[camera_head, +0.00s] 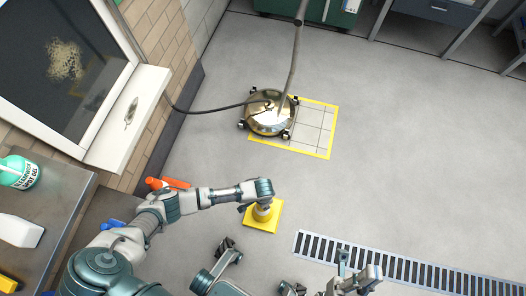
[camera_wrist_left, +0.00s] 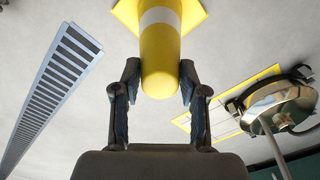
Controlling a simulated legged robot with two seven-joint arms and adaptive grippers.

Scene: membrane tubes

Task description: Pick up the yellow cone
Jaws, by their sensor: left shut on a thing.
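The yellow cone (camera_head: 266,226) with a pale band and a square base is near the middle of the head view. My left wrist covers its top there. In the left wrist view the cone (camera_wrist_left: 160,50) points its rounded tip at my left gripper (camera_wrist_left: 160,82). The two dark fingers lie on either side of the tip and are shut on it. I cannot tell whether the base touches the floor. My right gripper (camera_head: 356,276) is low in the head view, apart from the cone; whether it is open does not show clearly.
A shiny domed device (camera_head: 270,118) with a pole and hose stands by a yellow-framed floor square (camera_head: 318,130). A floor grate (camera_head: 420,274) runs at lower right. A metal table (camera_head: 50,205) with bottles and a brick wall are at left. Grey floor is clear right of the cone.

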